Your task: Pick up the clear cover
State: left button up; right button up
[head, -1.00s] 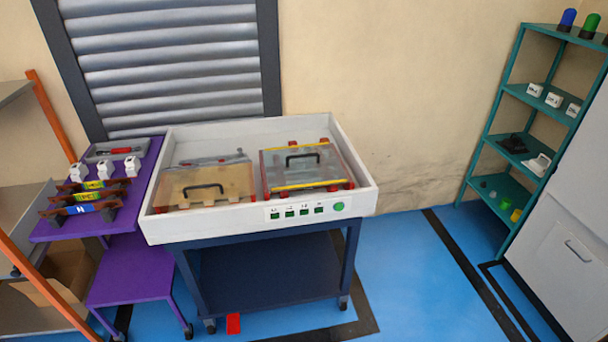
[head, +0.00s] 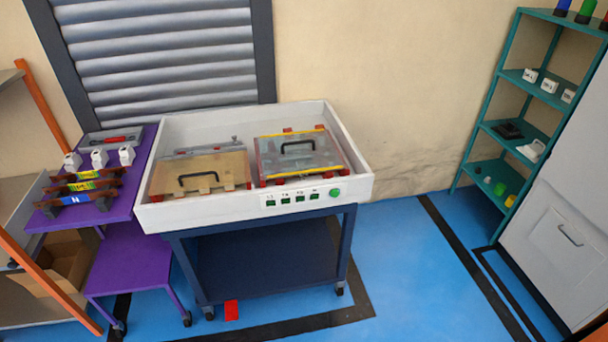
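A clear cover (head: 298,160) with a black handle (head: 298,147) lies in the right half of the white tray on the blue cart. It has yellow edges front and back and red parts at its corners. A second, tan panel (head: 222,170) with a black handle (head: 198,178) lies in the left half of the tray; I cannot tell whether it is also see-through. Neither of my grippers is in view.
The white tray (head: 250,212) has green buttons on its front. A purple table (head: 118,210) with busbar parts stands at its left. A teal shelf (head: 491,125) and a grey cabinet (head: 560,215) stand at the right. Blue floor (head: 415,285) is clear between cart and cabinet.

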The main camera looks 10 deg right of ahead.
aim_at(310, 151)
jog(key=i+l+z, duration=0.8)
jog(key=z, duration=0.2)
jog(key=i+l+z, duration=0.35)
jog(key=i+z, duration=0.15)
jog(key=z, duration=0.25)
jog(key=i+l+z, duration=0.1)
jog(key=i+z, duration=0.25)
jog(key=i+u, duration=0.2)
jog(key=i, duration=0.25)
jog(key=i+l+u, duration=0.2)
jog(key=i, duration=0.3)
jog(key=i+u, duration=0.2)
jog(key=u, duration=0.25)
jog(key=i+u, duration=0.15)
jog(key=u, duration=0.3)
jog(key=i+u, duration=0.2)
jog(key=u, duration=0.25)
jog(key=i+l+u, duration=0.15)
jog(key=u, duration=0.3)
